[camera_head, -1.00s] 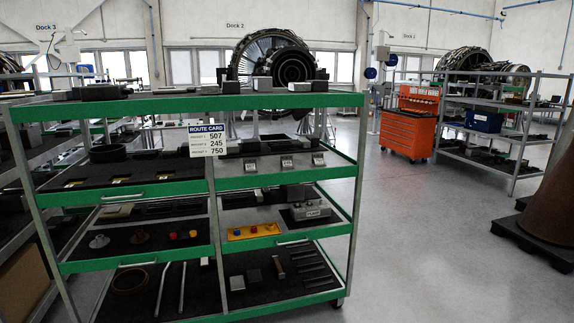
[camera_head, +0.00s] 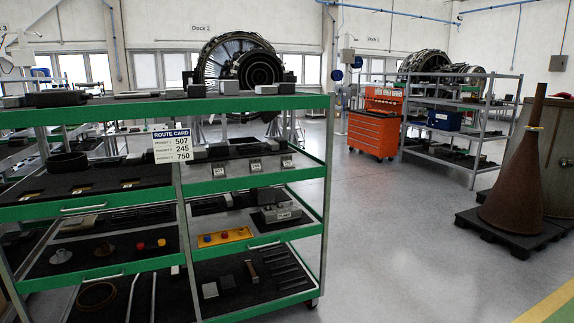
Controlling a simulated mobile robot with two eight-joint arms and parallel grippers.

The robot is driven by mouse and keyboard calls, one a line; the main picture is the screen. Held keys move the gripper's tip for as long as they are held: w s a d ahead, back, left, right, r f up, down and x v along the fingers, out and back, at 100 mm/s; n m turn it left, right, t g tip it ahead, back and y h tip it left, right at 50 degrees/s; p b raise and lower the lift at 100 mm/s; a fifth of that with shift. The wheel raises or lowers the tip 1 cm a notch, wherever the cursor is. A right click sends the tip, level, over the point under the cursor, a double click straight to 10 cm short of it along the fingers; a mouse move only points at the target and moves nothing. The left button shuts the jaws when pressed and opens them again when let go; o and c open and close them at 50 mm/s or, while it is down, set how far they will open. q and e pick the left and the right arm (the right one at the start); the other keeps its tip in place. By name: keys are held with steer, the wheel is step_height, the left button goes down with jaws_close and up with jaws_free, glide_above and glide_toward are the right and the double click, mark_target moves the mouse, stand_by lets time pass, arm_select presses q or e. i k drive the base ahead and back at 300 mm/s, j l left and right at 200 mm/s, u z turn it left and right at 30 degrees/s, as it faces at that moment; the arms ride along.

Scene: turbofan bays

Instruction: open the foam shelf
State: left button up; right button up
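A rack with green-edged shelves (camera_head: 255,184) fills the left and middle of the head view. Its shelves carry dark foam-like liners with parts on them. Several levels have silver bar handles, including one at the middle left (camera_head: 83,208), one at the lower left (camera_head: 103,278) and one at the lower right (camera_head: 264,246). The shelves appear pushed in, in line with the frame. I cannot tell which one is the foam shelf. A route card (camera_head: 171,146) with the numbers 507, 245 and 750 hangs on the front. Neither gripper is in view.
An orange tool cabinet (camera_head: 375,125) and a grey rack (camera_head: 460,125) stand behind to the right. A rusty cone (camera_head: 520,180) stands on a black pallet (camera_head: 490,236) at the right. The grey floor (camera_head: 400,240) between is clear.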

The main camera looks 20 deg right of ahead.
mark_target(71, 184)
steer(key=i+j, duration=0.35)
steer(key=i, duration=0.15)
steer(key=i+j, duration=0.75)
steer(key=i, duration=0.25)
